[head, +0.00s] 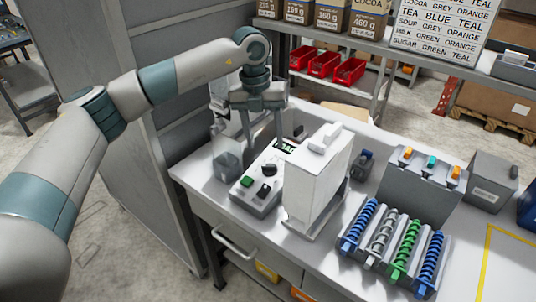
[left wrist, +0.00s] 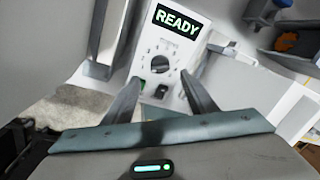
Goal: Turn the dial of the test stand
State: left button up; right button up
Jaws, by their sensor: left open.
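The test stand (head: 245,196) is a pale sloped panel on the counter; it also shows in the left wrist view (left wrist: 190,50). Its round black dial (left wrist: 160,64) sits below a display (left wrist: 177,20) reading READY in green. In the head view the dial (head: 269,170) is near a green button (head: 247,181) and a black switch (head: 263,190). My left gripper (head: 263,142) is open and empty above the panel, pointing down. In the left wrist view its fingertips (left wrist: 163,80) lie apart on either side, just below the dial. Contact cannot be told. My right gripper is not in view.
A tall white box-shaped unit (head: 316,180) stands close right of the test stand. Farther right are a rack of blue, grey and green coils (head: 395,245) and a grey box (head: 420,185). A shelf with red bins (head: 325,65) is behind. A grey cabinet (head: 150,130) is left.

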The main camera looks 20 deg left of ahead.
aim_at(270, 168)
pick_arm(q)
jog(key=f, duration=0.2)
jog(key=f+p, duration=0.1)
jog(key=f, duration=0.2)
jog(key=f+p, duration=0.1)
jog(key=f, duration=0.1)
jog(key=shift+w+d+f, duration=0.1)
jog(key=shift+d+f, duration=0.1)
jog(key=shift+d, duration=0.2)
jog(key=c, duration=1.1)
